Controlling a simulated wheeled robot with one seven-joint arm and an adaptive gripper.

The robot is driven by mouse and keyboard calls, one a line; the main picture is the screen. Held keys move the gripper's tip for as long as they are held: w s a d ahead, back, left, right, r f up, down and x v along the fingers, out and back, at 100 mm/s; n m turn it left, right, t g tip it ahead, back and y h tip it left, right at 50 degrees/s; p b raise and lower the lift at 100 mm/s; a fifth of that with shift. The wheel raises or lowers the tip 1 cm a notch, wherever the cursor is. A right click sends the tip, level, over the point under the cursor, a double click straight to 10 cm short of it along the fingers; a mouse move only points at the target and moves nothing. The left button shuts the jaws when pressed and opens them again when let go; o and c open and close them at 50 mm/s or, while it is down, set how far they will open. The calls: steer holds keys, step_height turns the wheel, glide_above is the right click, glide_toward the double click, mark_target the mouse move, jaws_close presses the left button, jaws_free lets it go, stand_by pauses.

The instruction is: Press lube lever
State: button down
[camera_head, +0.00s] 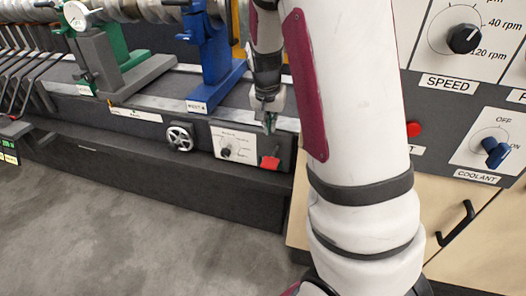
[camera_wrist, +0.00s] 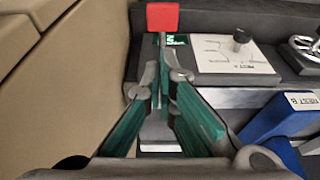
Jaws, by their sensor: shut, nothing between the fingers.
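The red lever (camera_head: 269,163) sticks out from the front of the dark machine bed, to the right of a white dial panel. In the wrist view its red end (camera_wrist: 162,17) is at the top, straight beyond my fingertips. My gripper (camera_head: 269,126) is shut and empty, pointing down above the lever, with a small gap visible in the head view. The gripper's green-padded fingers (camera_wrist: 164,62) come together in the wrist view and hide part of the lever's base. I cannot tell from the wrist view how far the tips are from it.
The white dial panel (camera_head: 234,143) with its black knob and a handwheel (camera_head: 179,138) are left of the lever. A blue rest (camera_head: 214,65) stands on the bed. A control cabinet with a coolant switch (camera_head: 494,151) is at right. The floor in front is clear.

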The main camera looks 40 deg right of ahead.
steer(key=shift+w+f, duration=0.1)
steer(key=shift+f, duration=0.05)
glide_toward(272, 158)
steer(key=x, duration=0.5)
steer(key=shift+d+f+b, duration=0.15)
steer(key=shift+f+b, duration=0.05)
steer(key=shift+b, duration=0.2)
steer(key=shift+f, duration=0.4)
